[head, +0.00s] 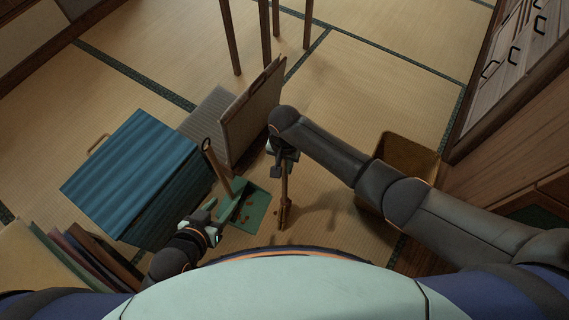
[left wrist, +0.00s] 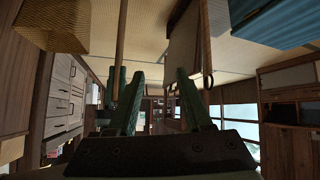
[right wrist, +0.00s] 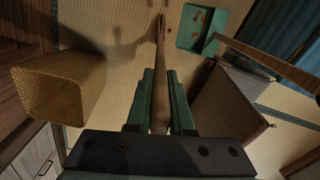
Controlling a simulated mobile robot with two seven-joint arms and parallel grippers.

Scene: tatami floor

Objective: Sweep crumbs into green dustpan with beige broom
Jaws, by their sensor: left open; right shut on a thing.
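The green dustpan (head: 257,212) lies on the tatami with its long wooden handle (head: 216,168) standing up, tilted. Small brown crumbs (head: 246,211) are on the pan; they also show in the right wrist view (right wrist: 200,17). My right gripper (head: 284,160) is shut on the handle of the beige broom (right wrist: 160,85). The broom hangs nearly upright with its head (head: 285,214) low, just right of the pan; I cannot tell whether it touches the floor. My left gripper (head: 212,213) is open and empty, left of the pan. The dustpan handle (left wrist: 207,40) shows beyond its fingers (left wrist: 158,92).
A blue ridged box (head: 125,170) stands on the left, with a low grey panelled piece (head: 250,115) behind the pan. A woven bin (head: 412,155) stands on the right, partly behind my right arm. Books (head: 70,255) stand at the lower left. Wooden legs (head: 266,35) stand at the back.

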